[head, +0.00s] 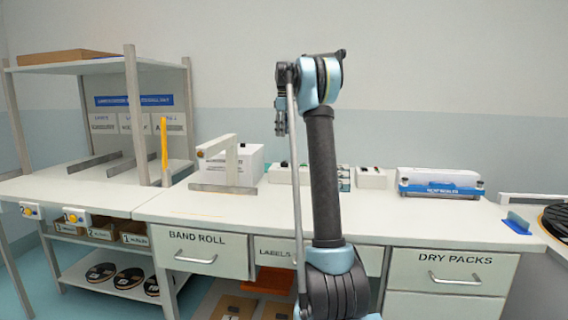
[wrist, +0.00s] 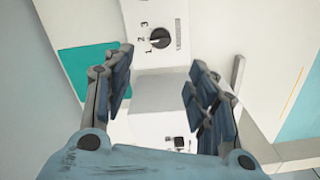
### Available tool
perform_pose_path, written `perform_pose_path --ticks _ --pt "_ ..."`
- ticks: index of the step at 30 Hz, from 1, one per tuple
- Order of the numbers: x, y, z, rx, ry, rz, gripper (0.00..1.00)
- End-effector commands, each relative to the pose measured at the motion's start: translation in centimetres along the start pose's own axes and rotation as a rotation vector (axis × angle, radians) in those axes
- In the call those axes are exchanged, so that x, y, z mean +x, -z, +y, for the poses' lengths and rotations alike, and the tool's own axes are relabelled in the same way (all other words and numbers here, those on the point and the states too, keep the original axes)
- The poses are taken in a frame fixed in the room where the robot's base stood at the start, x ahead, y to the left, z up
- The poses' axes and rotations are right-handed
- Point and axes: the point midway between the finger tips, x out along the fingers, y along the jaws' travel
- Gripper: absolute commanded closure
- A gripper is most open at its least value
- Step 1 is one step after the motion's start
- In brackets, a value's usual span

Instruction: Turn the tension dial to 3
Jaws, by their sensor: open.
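The tension dial (wrist: 160,38) is a round black knob on a white panel, marked 1, 2 and 3 along its left side. A pale mark on the knob faces roughly left, toward the numbers; I cannot tell exactly which one. In the wrist view my gripper (wrist: 163,78) is open and empty, its fingers apart on either side of the white unit, with the dial beyond the fingertips and untouched. In the head view my gripper (head: 281,115) hangs above the bench, and I cannot make out the dial there.
A white bench (head: 400,215) carries a white box (head: 246,163), a sealer (head: 440,182) and small white units (head: 371,178). A shelf rack (head: 135,110) with a yellow post (head: 164,150) stands left. A teal mat (wrist: 85,72) lies beside the dial's unit.

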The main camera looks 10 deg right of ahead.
Motion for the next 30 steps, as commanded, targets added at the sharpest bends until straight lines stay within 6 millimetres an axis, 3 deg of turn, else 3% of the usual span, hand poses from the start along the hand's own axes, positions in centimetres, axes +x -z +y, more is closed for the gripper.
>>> perform_pose_path --ticks 18,24,30 --pt "10.7 -0.2 0.1 0.004 0.0 0.0 0.47" --pt "13.3 -0.2 0.1 0.004 0.0 0.0 0.47" --pt "14.4 -0.2 0.1 0.003 0.0 0.0 0.47"
